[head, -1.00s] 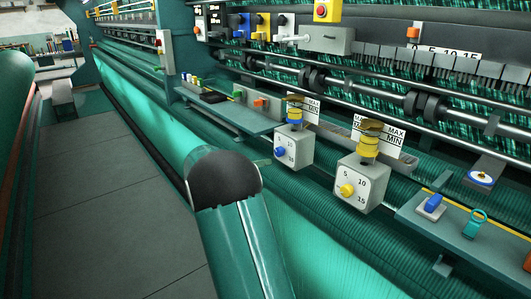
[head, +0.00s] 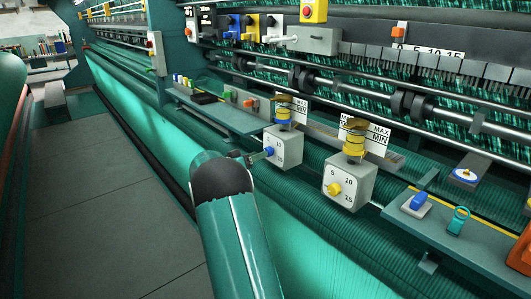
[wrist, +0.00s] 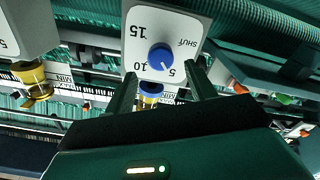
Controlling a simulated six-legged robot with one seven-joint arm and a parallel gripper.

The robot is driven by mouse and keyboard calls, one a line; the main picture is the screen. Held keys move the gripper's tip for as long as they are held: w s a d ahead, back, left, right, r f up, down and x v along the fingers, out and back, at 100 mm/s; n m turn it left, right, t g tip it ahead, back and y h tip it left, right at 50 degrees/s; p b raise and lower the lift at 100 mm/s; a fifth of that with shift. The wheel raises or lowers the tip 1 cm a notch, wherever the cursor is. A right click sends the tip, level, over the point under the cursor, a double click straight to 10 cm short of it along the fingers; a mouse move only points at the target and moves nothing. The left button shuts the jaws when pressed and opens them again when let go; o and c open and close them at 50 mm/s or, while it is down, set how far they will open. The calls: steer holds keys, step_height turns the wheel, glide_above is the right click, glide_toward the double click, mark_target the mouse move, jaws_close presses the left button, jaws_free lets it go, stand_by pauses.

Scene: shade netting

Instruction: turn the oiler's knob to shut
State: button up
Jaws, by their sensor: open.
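The oiler with a blue knob is a grey box (head: 289,147) under a blue-banded cup. No grip on the knob shows. In the head view my gripper (head: 250,157) is just left of the blue knob (head: 269,151).
A second oiler (head: 351,184) with a yellow knob stands to the right; its box also shows in the wrist view (wrist: 28,25). A shelf (head: 215,110) with small buttons lies behind left, another ledge (head: 478,245) with a blue switch at right. Grey floor (head: 100,200) is open at left.

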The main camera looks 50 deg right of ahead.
steer(key=shift+x, duration=2.55)
steer(key=shift+c, duration=0.2)
steer(key=c, duration=0.9)
